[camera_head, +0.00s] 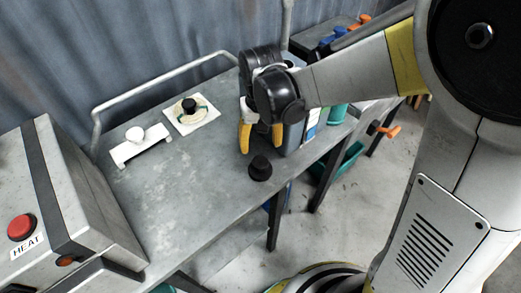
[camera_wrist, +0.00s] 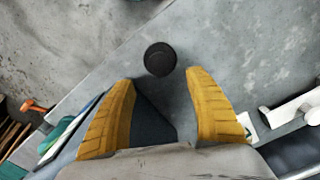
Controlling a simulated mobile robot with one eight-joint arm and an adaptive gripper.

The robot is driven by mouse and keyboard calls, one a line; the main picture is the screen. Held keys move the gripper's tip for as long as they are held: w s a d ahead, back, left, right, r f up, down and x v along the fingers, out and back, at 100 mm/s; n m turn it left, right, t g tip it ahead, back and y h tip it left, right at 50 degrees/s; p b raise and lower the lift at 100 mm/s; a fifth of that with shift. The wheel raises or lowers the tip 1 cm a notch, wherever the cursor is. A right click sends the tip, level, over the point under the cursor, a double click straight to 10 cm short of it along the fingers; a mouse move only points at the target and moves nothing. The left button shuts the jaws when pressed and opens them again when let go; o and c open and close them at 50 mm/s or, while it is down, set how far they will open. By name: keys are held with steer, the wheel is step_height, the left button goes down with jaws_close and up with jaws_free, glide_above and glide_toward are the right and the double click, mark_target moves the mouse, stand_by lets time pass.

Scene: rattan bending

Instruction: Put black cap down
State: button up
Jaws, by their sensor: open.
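A black cap (camera_head: 260,168) stands on the grey metal table near its front edge. In the wrist view the black cap (camera_wrist: 160,59) shows as a dark disc just beyond my fingertips, roughly midway between them. My gripper (camera_head: 261,140) has two yellow fingers that are spread apart with nothing seen between them. In the wrist view my gripper (camera_wrist: 162,76) is also open, and the cap looks clear of both fingers. The gripper is just behind the cap in the head view. I cannot tell its exact height above the table.
A white plate (camera_head: 191,116) with a beige coil and a black knob lies at the table's back. A white fixture (camera_head: 139,144) with a round knob is left of it. A grey heater box (camera_head: 60,205) stands at left. Bare table (camera_head: 190,190) lies between.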

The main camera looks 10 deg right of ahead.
steer(key=s+d+r+m+t, duration=0.1)
steer(key=s+d+r+t, duration=0.6)
steer(key=s+d+r, duration=0.3)
steer(key=d+r, duration=0.3)
steer(key=shift+s+d+m, duration=0.2)
steer(key=shift+s+m, duration=0.1)
steer(key=shift+f, duration=0.1)
step_height(320, 180, down, 4)
steer(key=b, duration=0.3)
steer(key=shift+b, duration=0.4)
